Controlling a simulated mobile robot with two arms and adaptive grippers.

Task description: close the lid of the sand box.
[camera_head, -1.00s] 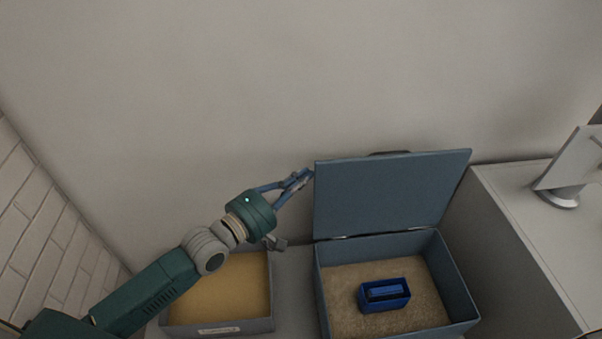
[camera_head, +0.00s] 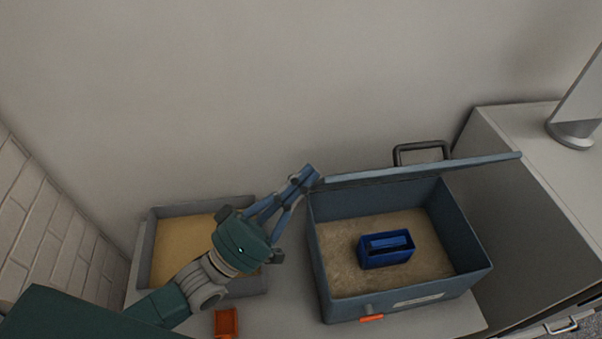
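The sand box (camera_head: 472,268) is a blue-grey box with its lid (camera_head: 430,170) tilted forward over the back part, seen nearly edge-on. A dark handle (camera_head: 421,147) shows behind the lid. Sand (camera_head: 345,270) covers the floor of the box, and a blue case (camera_head: 386,250) sits on it. My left gripper (camera_head: 309,180) is at the lid's left corner, its fingertips touching or very near the edge. Its fingers look close together, but I cannot tell whether they grip the lid. My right gripper is not in view.
A second, lower grey box (camera_head: 180,209) with tan filling stands at the left, partly behind my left arm. A small orange object (camera_head: 227,322) lies in front of it. A white counter (camera_head: 520,128) with a monitor stand (camera_head: 570,134) is at the right.

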